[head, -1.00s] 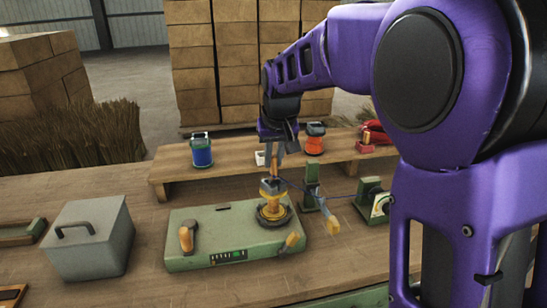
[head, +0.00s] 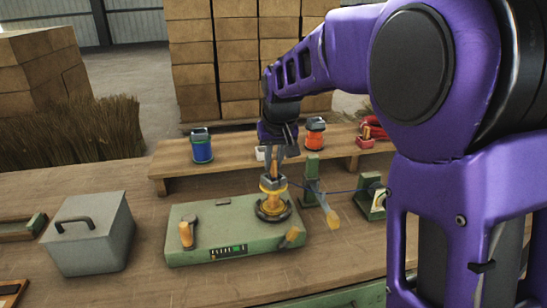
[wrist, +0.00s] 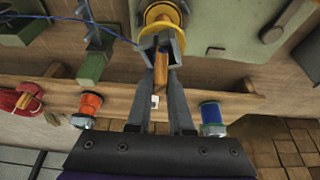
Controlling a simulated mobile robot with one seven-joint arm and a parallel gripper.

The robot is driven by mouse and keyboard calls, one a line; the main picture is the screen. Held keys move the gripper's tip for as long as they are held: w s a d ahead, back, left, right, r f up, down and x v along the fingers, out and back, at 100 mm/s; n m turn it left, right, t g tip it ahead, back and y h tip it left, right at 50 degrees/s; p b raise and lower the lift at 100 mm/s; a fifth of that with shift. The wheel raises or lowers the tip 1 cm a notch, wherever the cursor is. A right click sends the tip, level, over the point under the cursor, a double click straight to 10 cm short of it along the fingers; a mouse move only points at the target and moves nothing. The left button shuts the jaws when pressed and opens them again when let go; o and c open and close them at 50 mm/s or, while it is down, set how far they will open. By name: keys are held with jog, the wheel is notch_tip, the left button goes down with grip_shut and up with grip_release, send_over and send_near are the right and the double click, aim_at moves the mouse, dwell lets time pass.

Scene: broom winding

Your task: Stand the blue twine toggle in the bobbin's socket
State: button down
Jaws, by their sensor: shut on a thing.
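The toggle (wrist: 161,72) is a wooden, orange-brown peg. My gripper (wrist: 161,62) is shut on it, and it points down at the bobbin. The bobbin (head: 272,200) is yellow and stands on a dark round base on the green machine (head: 200,225). Its grey, square-edged socket (wrist: 164,42) is on top. The toggle's lower end is at the socket's mouth; the fingertips hide how deep it sits. In the head view my gripper (head: 274,163) is right above the bobbin. Blue twine (head: 340,190) runs from the bobbin toward the right.
A green post (head: 312,180) and a yellow-tipped lever (head: 332,215) stand close right of the bobbin. A blue spool (head: 202,147) and an orange spool (head: 315,134) stand on the raised shelf behind. A grey box (head: 88,238) is at left.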

jog(key=shift+f, duration=0.65)
jog(key=c, duration=0.7)
grip_release()
jog(key=shift+c, duration=0.2)
jog(key=shift+r, duration=0.1)
jog(key=p+v, duration=0.3)
jog(key=v, duration=1.4)
jog(key=shift+r, duration=0.15)
